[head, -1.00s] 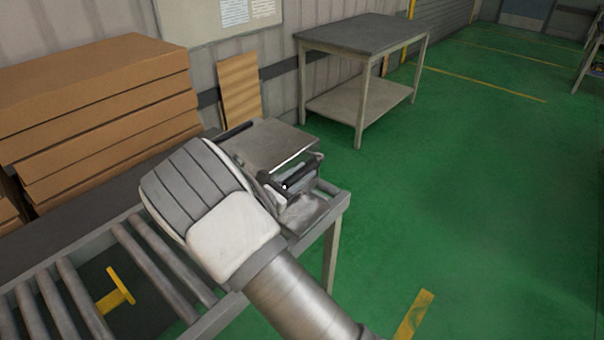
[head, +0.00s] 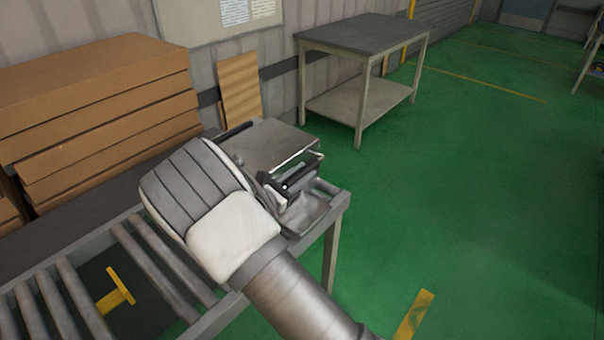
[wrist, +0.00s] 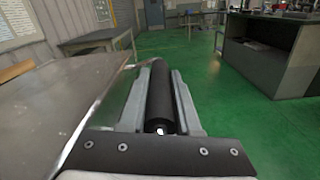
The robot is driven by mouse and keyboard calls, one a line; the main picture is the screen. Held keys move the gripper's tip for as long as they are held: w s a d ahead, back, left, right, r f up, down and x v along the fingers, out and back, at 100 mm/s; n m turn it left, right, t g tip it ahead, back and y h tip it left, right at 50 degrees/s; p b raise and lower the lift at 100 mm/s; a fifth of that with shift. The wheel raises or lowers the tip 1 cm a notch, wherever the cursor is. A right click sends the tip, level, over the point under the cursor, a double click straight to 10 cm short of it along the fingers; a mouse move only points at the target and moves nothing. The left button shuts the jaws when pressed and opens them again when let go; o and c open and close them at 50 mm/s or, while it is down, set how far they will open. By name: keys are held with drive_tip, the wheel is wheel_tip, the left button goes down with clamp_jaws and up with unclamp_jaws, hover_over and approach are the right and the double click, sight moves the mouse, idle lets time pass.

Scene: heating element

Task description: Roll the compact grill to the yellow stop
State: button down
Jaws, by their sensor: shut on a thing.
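The compact grill (head: 272,148) is a grey metal box with a flat top at the far right end of the roller conveyor, partly hidden by my arm. In the wrist view its flat grey top (wrist: 60,105) fills the left. Its black handle bar (wrist: 160,95) lies between the two grey fingers of my gripper (wrist: 161,100), which is shut on it. In the head view my gripper (head: 297,180) shows at the grill's right side.
Rollers (head: 165,255) of the conveyor lie between the stop and grill. Stacked cardboard boxes (head: 100,110) stand behind. A grey table (head: 365,35) stands at the back. The green floor (head: 480,200) at the right is open. A dark counter (wrist: 270,55) shows in the wrist view.

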drive_tip(key=shift+a, duration=0.1)
drive_tip(key=p+v, duration=0.2)
drive_tip(key=v, duration=2.7)
drive_tip(key=shift+s+a, duration=0.15)
drive_tip(key=shift+s, duration=0.15)
drive_tip(key=shift+f, duration=0.1)
drive_tip(key=c, duration=0.6)
unclamp_jaws()
drive_tip(key=v, duration=1.7)
drive_tip(key=shift+s+a, duration=0.1)
drive_tip(key=shift+a, duration=0.05)
